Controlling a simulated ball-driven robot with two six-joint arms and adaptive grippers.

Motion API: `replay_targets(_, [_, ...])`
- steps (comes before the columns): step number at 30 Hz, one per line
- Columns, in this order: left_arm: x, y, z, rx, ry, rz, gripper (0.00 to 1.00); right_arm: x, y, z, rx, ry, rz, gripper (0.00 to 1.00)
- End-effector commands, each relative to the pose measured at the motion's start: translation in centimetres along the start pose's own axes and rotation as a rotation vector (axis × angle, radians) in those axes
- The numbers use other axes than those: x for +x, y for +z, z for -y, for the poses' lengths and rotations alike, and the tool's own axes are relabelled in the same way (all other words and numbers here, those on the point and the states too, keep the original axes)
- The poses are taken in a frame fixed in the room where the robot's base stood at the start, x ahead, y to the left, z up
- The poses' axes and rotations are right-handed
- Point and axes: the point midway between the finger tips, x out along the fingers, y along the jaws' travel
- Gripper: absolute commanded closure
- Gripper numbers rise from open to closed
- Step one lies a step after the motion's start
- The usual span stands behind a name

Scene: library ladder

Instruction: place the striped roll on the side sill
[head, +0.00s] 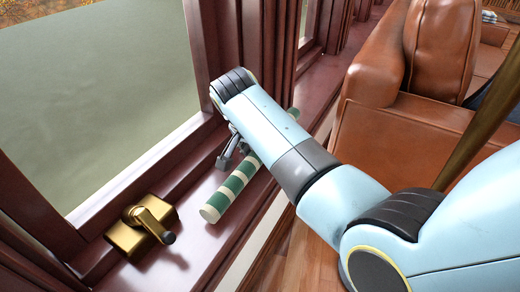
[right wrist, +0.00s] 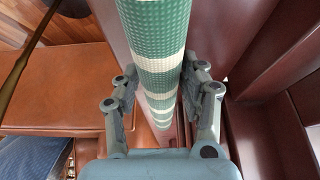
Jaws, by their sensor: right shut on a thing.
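The striped roll (head: 237,184) is green with cream bands. In the head view it lies along the dark red side sill (head: 193,203) below the window. I cannot tell whether it rests on the sill or is just above it. My right gripper (head: 231,148) is at the roll, its fingers partly hidden behind my arm. In the right wrist view the roll (right wrist: 158,50) passes between the two fingers of the gripper (right wrist: 160,85), which is shut on it. My left gripper is in neither view.
A brass crank latch (head: 143,225) stands on the sill at the lower left, near the roll's near end. The window frame (head: 205,60) rises behind. A brown leather sofa (head: 400,130) is to the right, with a wooden floor (head: 300,262) between.

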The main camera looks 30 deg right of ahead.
Motion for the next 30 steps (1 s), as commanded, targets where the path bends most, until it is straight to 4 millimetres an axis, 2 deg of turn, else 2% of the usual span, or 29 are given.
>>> replay_targets(2, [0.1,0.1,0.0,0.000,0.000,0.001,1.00,0.1,0.0,0.0,0.000,-0.001,-0.001,1.00])
replay_targets(3, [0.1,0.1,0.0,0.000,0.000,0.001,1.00,0.1,0.0,0.0,0.001,-0.001,-0.001,0.56])
replay_targets(9, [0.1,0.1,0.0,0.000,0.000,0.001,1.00,0.1,0.0,0.0,0.000,0.000,-0.001,0.31])
replay_targets(16, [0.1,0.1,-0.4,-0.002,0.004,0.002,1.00,0.2,0.1,0.0,-0.001,0.001,0.001,0.31])
replay_targets(20, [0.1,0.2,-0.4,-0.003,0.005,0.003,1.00,-0.6,-0.2,0.0,0.000,0.000,0.000,0.31])
replay_targets(30, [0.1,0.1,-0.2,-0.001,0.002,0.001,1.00,-6.7,-2.8,0.1,0.002,-0.004,-0.002,0.31])
